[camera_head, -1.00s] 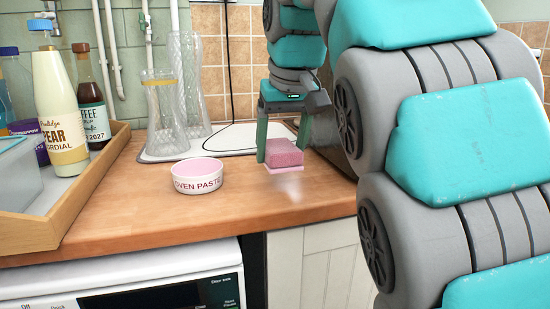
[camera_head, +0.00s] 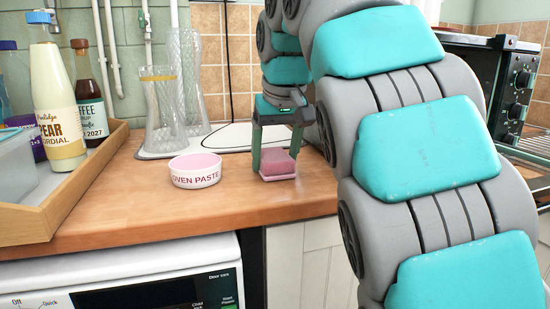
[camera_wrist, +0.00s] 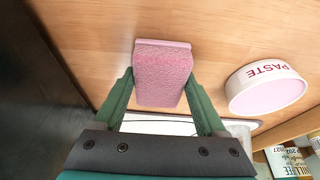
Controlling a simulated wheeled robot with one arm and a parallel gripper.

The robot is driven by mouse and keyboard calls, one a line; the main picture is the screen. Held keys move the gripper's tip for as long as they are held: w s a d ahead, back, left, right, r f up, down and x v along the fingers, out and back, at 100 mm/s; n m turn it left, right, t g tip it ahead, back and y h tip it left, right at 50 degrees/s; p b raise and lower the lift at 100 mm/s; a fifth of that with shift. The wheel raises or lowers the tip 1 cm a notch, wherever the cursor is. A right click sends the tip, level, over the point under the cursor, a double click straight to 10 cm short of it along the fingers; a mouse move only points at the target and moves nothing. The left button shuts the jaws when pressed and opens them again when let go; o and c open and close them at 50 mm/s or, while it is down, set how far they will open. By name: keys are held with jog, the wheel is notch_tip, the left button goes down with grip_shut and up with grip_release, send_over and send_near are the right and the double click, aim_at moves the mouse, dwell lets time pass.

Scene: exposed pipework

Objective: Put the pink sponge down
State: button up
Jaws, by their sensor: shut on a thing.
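The pink sponge (camera_head: 277,166) is between the green fingers of my gripper (camera_head: 274,163), which is shut on it. In the head view it is at the wooden worktop, right of the oven paste tub. Its paler pink side faces down, at or very near the wood; I cannot tell for certain whether it touches. In the wrist view the sponge (camera_wrist: 162,75) is upright in the picture, with a finger on each side of it, and my gripper (camera_wrist: 163,90) holds it over the wood.
The white oven paste tub (camera_head: 195,171) stands close to the left of the sponge. Glass vases (camera_head: 163,115) stand on a white board behind. A wooden tray (camera_head: 92,187) with bottles is at the left. Bare worktop (camera_head: 200,215) lies in front, ending at the front edge above an appliance.

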jog(key=shift+f, duration=0.15)
jog(key=o, duration=1.1)
jog(key=shift+o, duration=0.2)
